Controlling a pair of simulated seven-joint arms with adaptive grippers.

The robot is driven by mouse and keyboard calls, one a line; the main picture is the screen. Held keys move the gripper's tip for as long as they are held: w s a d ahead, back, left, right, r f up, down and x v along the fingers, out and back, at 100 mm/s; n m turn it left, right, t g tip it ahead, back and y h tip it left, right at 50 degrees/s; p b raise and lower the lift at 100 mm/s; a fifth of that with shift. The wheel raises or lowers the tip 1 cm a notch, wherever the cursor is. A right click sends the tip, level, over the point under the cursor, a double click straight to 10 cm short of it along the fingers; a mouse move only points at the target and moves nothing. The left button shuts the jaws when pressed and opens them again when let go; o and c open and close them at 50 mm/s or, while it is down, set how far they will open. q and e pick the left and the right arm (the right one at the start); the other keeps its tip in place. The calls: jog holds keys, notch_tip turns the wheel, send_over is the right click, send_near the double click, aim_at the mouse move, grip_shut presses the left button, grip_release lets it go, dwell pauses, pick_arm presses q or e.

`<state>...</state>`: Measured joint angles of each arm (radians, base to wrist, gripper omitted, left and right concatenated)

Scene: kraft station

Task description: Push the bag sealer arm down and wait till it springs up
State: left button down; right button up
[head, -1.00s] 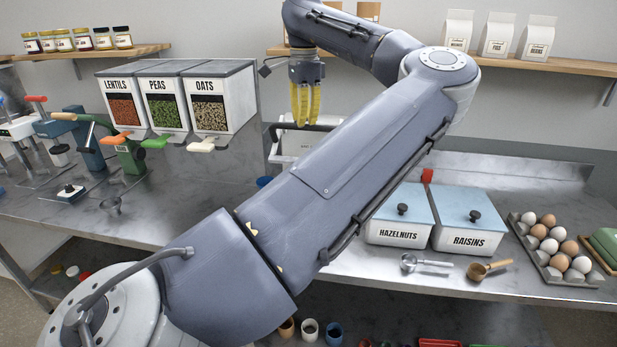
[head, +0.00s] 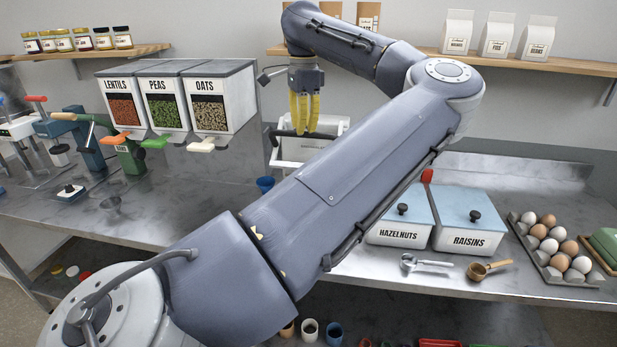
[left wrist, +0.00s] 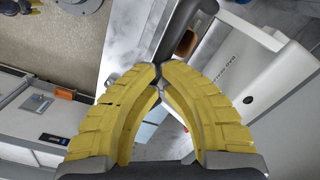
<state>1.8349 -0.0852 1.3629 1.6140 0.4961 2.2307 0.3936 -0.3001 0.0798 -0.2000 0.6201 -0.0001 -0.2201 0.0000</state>
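The white bag sealer (head: 290,152) stands on the steel counter, partly hidden behind my left arm in the head view. Its dark sealer arm (head: 282,133) lies low over the white body. My left gripper (head: 305,131) points down with its yellow fingers closed together, tips at the sealer arm. In the left wrist view the closed fingertips (left wrist: 158,78) meet at the dark sealer arm (left wrist: 184,30), appearing to touch it from above, with the white sealer body (left wrist: 245,75) at the right. Nothing is held between the fingers. My right gripper is not in view.
Bins of lentils, peas and oats (head: 178,68) stand left of the sealer. A blue cup (head: 265,184) is close in front of it. Hazelnuts (head: 398,236) and raisins (head: 470,241) boxes and an egg tray (head: 540,262) stand on the right. A wall shelf (head: 525,62) is above.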

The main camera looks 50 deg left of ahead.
pick_arm(q)
jog(key=shift+s+d+f, duration=0.1)
jog(key=shift+f, duration=0.25)
dwell(0.3)
jog(key=shift+s+d+f, duration=0.15)
jog(key=shift+f, duration=0.6)
jog(key=shift+s+d+f, duration=0.1)
jog(key=shift+s+f, duration=0.1)
jog(key=shift+f, duration=0.25)
dwell(0.3)
